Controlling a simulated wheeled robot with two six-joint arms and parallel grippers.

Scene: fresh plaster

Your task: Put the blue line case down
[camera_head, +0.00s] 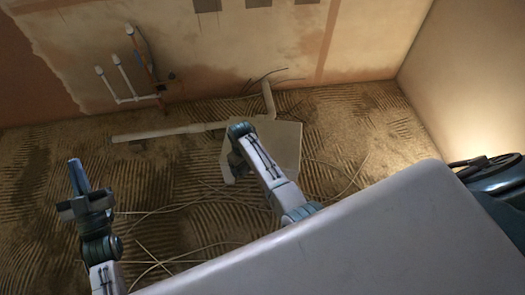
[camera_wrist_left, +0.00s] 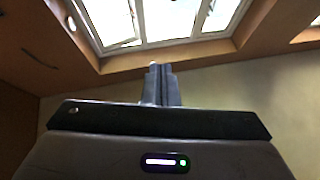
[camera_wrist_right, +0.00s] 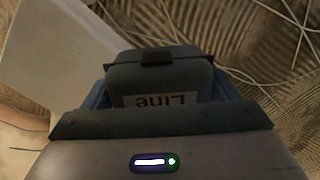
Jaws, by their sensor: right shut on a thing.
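The blue line case (camera_wrist_right: 160,76) is a dull blue block with a dark strap and a white label reading "Line", upside down in the right wrist view. My right gripper (camera_wrist_right: 163,92) is shut on it, with a finger on each side. The ridged floor shows beyond the case; I cannot tell whether it touches anything below. In the head view the case and right fingertips are hidden behind my right arm's wrist, beside a pale panel (camera_head: 287,146). My left gripper (camera_head: 77,176) is raised at the left, empty. Its fingers are together in the left wrist view (camera_wrist_left: 160,84).
The ridged, plaster-like floor (camera_head: 170,175) carries several loose pale cables (camera_head: 205,195). A white pipe (camera_head: 165,132) lies near the back wall, and white and copper pipes (camera_head: 130,98) stand at the back left. Floor left of the panel is largely open.

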